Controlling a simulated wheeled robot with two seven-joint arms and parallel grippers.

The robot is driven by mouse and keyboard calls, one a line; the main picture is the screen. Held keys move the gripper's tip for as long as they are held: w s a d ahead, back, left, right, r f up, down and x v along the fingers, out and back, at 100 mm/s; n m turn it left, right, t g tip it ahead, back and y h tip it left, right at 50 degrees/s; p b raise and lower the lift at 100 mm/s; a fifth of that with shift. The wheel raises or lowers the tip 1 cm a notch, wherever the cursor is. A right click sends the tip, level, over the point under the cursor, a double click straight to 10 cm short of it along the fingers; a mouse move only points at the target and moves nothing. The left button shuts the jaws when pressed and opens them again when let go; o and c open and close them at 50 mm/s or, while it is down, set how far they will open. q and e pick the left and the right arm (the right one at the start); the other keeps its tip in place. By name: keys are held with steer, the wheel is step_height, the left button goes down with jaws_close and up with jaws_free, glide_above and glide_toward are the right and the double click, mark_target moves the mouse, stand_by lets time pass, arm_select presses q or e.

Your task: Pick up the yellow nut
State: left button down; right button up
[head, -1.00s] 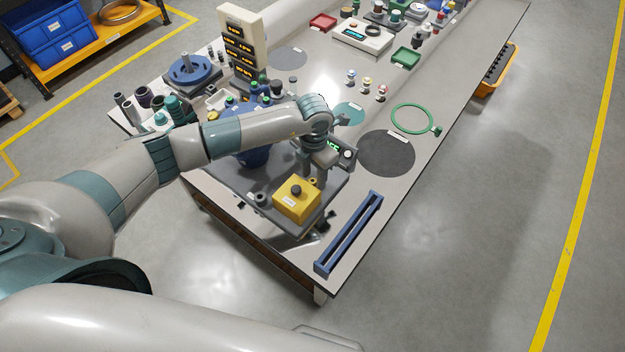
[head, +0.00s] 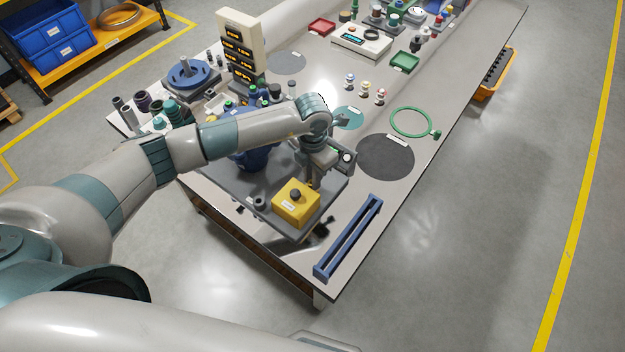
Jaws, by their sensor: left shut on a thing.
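My left gripper (head: 314,182) points down at the grey plate (head: 232,188), just behind the yellow box with a dark knob (head: 296,203). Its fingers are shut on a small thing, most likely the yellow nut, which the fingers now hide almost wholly. The nut's spot is at the right part of the grey plate, close to the yellow box. My right gripper is out of view.
A blue slotted rail (head: 349,237) lies on the table right of the plate. A dark round mat (head: 385,157) and a green ring (head: 411,121) lie farther back. Small coloured parts (head: 366,88) stand mid-table. A display tower (head: 241,48) stands behind my forearm.

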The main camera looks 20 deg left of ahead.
arm_select(q)
steer(key=r, duration=0.1)
steer(key=r+b, duration=0.1)
steer(key=r, duration=0.1)
steer(key=shift+s+d+r+b, duration=0.15)
steer(key=shift+s+d+b, duration=0.2)
steer(key=s+d+r+b, duration=0.3)
steer(key=s+d+r, duration=0.2)
steer(key=s, duration=0.4)
steer(key=shift+d+r, duration=0.4)
steer(key=shift+r, duration=0.45)
steer(key=shift+w, duration=0.1)
